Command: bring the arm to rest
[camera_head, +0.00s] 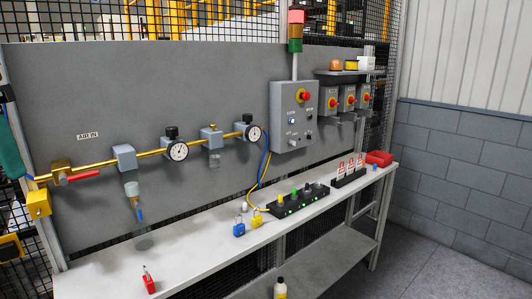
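Neither of my grippers nor any part of my arms shows in the head view. The task names no other object. A grey panel (230,90) stands behind a pale bench (190,255). A brass air pipe (90,166) runs along the panel with a red-handled valve (85,175) at the left. A red padlock (149,284) lies near the bench's front left. A blue padlock (239,229) and a yellow padlock (257,219) stand near the middle.
A black strip with coloured buttons (300,203), a rack of red tags (349,171) and a red box (380,158) sit on the right of the bench. A control box (291,115) is on the panel. The bench between the red and blue padlocks looks mostly clear.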

